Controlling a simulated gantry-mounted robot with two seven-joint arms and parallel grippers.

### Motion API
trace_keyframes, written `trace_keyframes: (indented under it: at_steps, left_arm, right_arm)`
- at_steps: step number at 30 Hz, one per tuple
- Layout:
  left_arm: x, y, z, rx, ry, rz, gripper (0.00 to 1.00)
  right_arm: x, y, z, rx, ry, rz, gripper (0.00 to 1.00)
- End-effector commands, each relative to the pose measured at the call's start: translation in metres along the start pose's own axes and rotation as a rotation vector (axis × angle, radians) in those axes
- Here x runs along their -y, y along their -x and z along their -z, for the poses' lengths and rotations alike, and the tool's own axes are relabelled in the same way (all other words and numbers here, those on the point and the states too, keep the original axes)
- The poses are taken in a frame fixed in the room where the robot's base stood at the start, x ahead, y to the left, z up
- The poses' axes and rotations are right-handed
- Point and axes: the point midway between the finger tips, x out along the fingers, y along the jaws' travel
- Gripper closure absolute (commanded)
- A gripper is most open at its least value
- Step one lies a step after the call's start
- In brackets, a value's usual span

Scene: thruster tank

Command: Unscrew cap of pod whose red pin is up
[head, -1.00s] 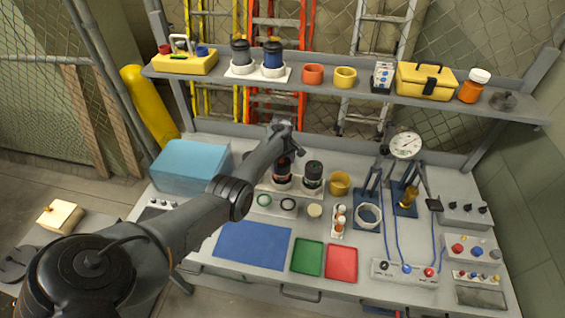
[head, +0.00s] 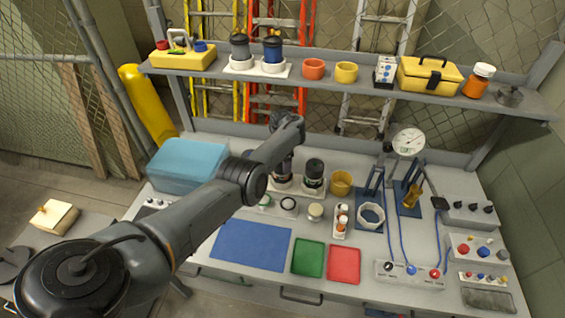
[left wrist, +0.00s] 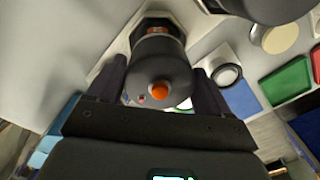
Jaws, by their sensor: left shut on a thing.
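Two dark pods stand side by side in a white base on the bench: a left pod (head: 284,172) and a right pod (head: 314,170). My left gripper (left wrist: 158,84) is over the left pod, partly hiding it in the head view. In the left wrist view its fingers are on either side of the pod's dark cap (left wrist: 150,68), shut on it. Part of the right pod (left wrist: 266,8) shows at the top edge. My right gripper is not in view.
Rings and a small jar (head: 315,211) lie in front of the pods. A yellow cup (head: 341,183) is to their right. A blue mat (head: 252,245), green tray (head: 308,258) and red tray (head: 343,264) lie near the front. A shelf (head: 340,90) runs above.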

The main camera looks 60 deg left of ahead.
Motion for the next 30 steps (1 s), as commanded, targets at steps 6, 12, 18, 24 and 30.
trace_keyframes:
  at_steps: [6, 12, 18, 24, 30]
  left_arm:
    - [0.001, -0.001, 0.001, -0.003, 0.015, 0.002, 0.47]
    - [0.001, -0.001, 0.001, -0.002, 0.013, 0.002, 0.05]
    - [0.001, -0.001, 0.000, -0.001, 0.011, 0.001, 0.00]
    - [0.000, 0.007, 0.000, -0.001, 0.010, 0.000, 0.00]
    - [0.000, 0.036, 0.000, 0.001, 0.011, -0.002, 0.00]
  right_arm:
    - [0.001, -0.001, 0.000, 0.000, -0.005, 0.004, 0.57]
    - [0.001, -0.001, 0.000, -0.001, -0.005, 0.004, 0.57]
    - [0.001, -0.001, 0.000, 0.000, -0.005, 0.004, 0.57]
    - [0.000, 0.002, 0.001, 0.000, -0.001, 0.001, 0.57]
    - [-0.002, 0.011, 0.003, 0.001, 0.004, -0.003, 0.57]
